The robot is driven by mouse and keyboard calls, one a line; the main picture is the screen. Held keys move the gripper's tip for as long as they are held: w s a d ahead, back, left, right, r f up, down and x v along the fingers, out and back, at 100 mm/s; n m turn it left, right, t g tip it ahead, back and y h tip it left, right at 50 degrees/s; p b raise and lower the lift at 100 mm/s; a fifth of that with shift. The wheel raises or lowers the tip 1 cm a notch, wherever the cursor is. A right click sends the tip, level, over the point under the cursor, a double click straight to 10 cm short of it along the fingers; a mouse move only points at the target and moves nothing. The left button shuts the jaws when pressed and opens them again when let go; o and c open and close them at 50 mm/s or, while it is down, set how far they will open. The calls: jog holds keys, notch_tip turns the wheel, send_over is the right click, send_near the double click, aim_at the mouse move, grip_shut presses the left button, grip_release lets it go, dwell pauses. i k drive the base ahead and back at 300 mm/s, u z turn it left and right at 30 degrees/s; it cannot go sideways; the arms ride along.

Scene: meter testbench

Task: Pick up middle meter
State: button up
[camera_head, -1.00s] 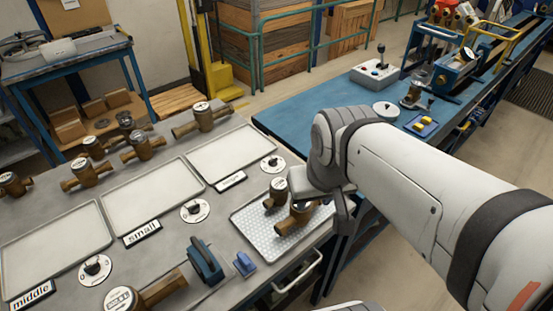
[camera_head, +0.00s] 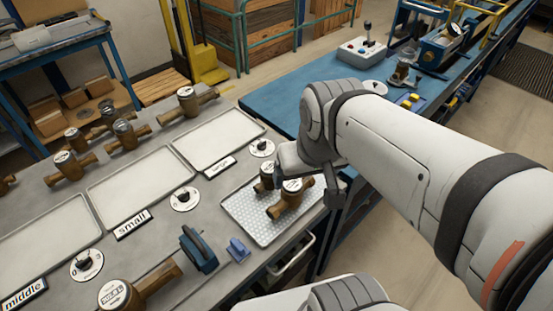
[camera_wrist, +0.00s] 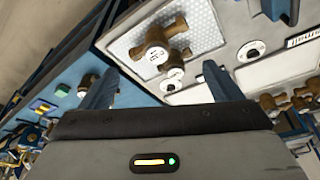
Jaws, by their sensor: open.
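Two brass meters with white round dials are on a white perforated tray (camera_head: 250,228) at the bench's right end.
Flat empty trays (camera_head: 140,185) fill the bench's middle. Several brass meters (camera_head: 70,166) stand along its far side. A larger meter (camera_head: 120,294), a blue clamp-like tool (camera_head: 198,250) and a small blue block (camera_head: 238,250) are in front. A blue table (camera_head: 290,115) lies behind.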

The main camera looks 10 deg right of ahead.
aim_at(291, 191)
jog(key=u, duration=1.95)
jog(key=k, duration=1.5)
jog(key=z, duration=0.9)
jog(key=i, duration=1)
jog(key=z, duration=0.05)
